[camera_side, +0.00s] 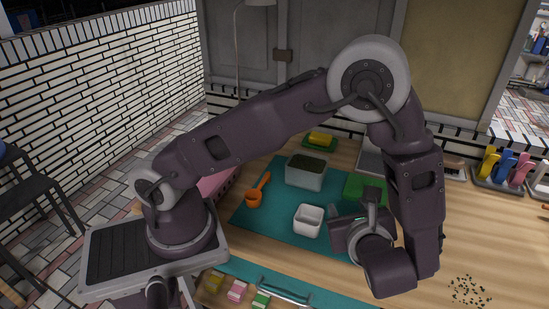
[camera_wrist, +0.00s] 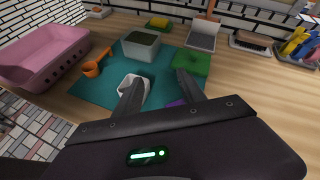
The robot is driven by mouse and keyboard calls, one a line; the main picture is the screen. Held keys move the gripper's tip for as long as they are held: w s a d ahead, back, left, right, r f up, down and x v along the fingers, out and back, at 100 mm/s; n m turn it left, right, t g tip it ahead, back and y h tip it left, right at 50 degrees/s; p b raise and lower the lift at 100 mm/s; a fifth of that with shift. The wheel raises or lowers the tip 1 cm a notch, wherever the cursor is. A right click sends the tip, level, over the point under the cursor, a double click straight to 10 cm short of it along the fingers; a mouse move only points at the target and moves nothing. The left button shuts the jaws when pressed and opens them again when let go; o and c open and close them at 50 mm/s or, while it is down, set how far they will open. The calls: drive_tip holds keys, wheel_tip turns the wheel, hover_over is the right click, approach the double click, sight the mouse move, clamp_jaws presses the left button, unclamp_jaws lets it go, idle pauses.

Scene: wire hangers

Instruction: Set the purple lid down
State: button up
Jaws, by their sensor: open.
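My gripper (camera_wrist: 158,78) is open, its two dark fingers apart in the wrist view over the teal mat (camera_wrist: 112,96). A small part of the purple lid (camera_wrist: 177,102) shows between the fingers, beside the right one; the gripper body hides the rest. I cannot tell from this whether the lid touches the mat. In the side view, my gripper (camera_side: 338,215) is low at the mat's right part, and I cannot make out the lid there. A white square cup (camera_side: 308,220) stands on the mat left of my gripper; the left finger partly covers it in the wrist view (camera_wrist: 128,82).
A grey bin with dark contents (camera_side: 306,170) and an orange scoop (camera_side: 255,196) are on the mat. A green block (camera_side: 362,187) lies behind my gripper. A pink basket (camera_wrist: 42,60) is at left. Bare wood (camera_side: 480,240) extends right, with dark crumbs (camera_side: 468,291).

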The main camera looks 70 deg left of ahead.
drive_tip(key=s+a+r+n+g+h, duration=0.35)
drive_tip(key=s+a+r+n, duration=0.2)
drive_tip(key=r+n, duration=0.3)
drive_tip(key=s+d+r+n+t+h, duration=0.3)
drive_tip(key=s+r+n+h, duration=0.5)
drive_tip(key=s+r+n, duration=0.2)
drive_tip(key=s+n, duration=0.1)
drive_tip(key=s, duration=0.1)
drive_tip(key=shift+s+d+n+t, duration=0.3)
drive_tip(key=shift+d+n+t, duration=0.05)
